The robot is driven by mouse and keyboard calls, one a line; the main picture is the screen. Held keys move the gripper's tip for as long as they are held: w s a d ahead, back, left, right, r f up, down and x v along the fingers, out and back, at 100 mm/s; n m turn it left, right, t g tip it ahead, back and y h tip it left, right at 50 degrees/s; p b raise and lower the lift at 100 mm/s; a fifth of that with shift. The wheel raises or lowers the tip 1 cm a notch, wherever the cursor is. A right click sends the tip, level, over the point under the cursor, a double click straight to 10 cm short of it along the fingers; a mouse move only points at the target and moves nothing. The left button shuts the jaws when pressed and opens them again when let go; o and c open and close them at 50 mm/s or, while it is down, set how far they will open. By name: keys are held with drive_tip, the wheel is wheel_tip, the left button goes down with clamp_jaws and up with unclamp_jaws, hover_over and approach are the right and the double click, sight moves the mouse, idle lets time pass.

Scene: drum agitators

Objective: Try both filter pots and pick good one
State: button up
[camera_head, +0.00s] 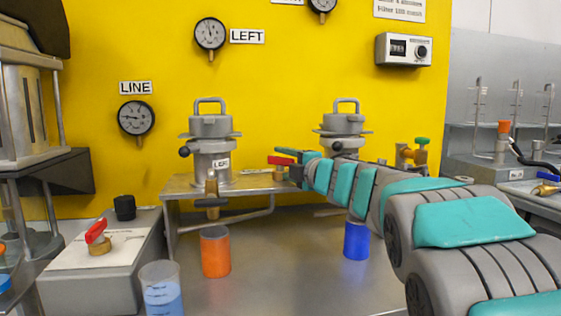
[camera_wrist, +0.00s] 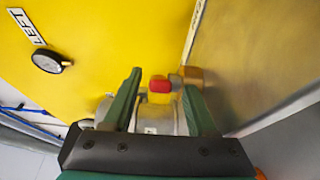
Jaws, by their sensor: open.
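Two grey metal filter pots with clamped lids and top handles stand on a raised shelf (camera_head: 178,186). The left pot (camera_head: 212,150) carries a LEFT label. The right pot (camera_head: 343,127) is partly hidden behind my arm. A brass valve (camera_head: 211,187) hangs below the left pot. My gripper (camera_head: 283,161) is between the pots. A red-handled piece (camera_head: 281,161) shows at its tips; in the wrist view its red end (camera_wrist: 160,86) appears between the two green fingers, with a gap on both sides. The fingers are apart and hold nothing visible.
An orange cup (camera_head: 215,252) and a blue cup (camera_head: 356,240) stand below the shelf. A clear cup (camera_head: 162,290) with blue liquid is at the front left. A red-levered valve (camera_head: 98,236) sits on a grey box. LINE (camera_head: 136,117) and LEFT (camera_head: 210,33) gauges hang on the yellow wall.

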drive_tip(key=shift+w+a, duration=0.3)
drive_tip(key=shift+w, duration=0.05)
clamp_jaws()
idle(0.3)
